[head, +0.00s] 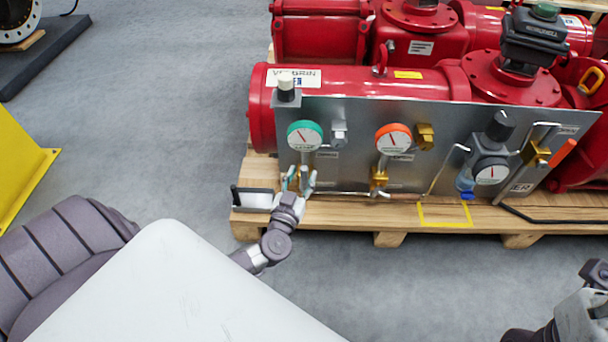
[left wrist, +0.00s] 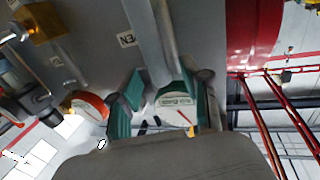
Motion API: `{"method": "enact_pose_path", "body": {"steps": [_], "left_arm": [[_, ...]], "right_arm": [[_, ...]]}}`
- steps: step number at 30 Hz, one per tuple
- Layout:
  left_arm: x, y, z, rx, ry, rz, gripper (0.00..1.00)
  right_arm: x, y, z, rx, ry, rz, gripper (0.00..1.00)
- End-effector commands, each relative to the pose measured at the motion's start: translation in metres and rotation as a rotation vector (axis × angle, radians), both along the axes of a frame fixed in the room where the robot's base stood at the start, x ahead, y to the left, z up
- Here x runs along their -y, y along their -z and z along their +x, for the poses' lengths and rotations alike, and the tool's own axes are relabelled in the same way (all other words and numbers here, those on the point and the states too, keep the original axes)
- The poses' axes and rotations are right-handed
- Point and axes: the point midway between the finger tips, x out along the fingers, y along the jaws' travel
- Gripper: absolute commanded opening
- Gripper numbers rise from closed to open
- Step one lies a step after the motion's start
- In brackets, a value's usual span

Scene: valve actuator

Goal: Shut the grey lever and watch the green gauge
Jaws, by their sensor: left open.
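The green gauge (head: 305,137) stands upright at the left of the grey panel. Its white face, with a red needle, shows in the left wrist view (left wrist: 174,102), partly hidden by my fingers. My left gripper (head: 297,178) is open just below the gauge, its teal-padded fingers at the fittings there. In the left wrist view the fingers (left wrist: 162,103) are apart, and a grey bar (left wrist: 160,40) runs down toward the gap. I cannot tell whether this bar is the grey lever or whether the fingers touch it. Part of my right gripper (head: 596,272) shows at the lower right, its opening unclear.
The orange gauge (head: 393,139), with brass fittings, and a dark regulator with a gauge (head: 490,170) stand farther right on the panel (head: 350,120). Red actuators (head: 350,80) lie behind it on a wooden pallet (head: 340,212). The grey floor in front is clear.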

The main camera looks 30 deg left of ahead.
Motion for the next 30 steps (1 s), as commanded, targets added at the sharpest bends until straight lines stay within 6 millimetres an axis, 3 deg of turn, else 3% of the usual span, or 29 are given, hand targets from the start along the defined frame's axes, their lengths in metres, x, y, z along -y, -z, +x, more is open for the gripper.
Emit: {"method": "enact_pose_path", "body": {"steps": [6,15,17,24,30], "left_arm": [[-0.006,0.001,0.019,0.000,-0.001,0.002,0.47],[-0.007,0.000,0.022,0.000,0.000,0.001,0.47],[-0.007,0.000,0.022,0.000,0.000,0.001,0.41],[-0.006,0.000,0.021,0.000,0.000,0.000,0.01],[-0.006,0.000,0.021,0.000,0.000,0.000,0.00]], "right_arm": [[-0.001,-0.003,0.001,0.026,0.002,-0.003,0.47],[-0.001,-0.005,0.001,0.030,0.002,-0.004,0.47],[-0.001,-0.005,0.001,0.030,0.002,-0.004,0.47],[-0.001,-0.005,0.001,0.030,0.002,-0.004,0.47],[-0.001,-0.005,0.001,0.030,0.002,-0.004,0.47]]}}
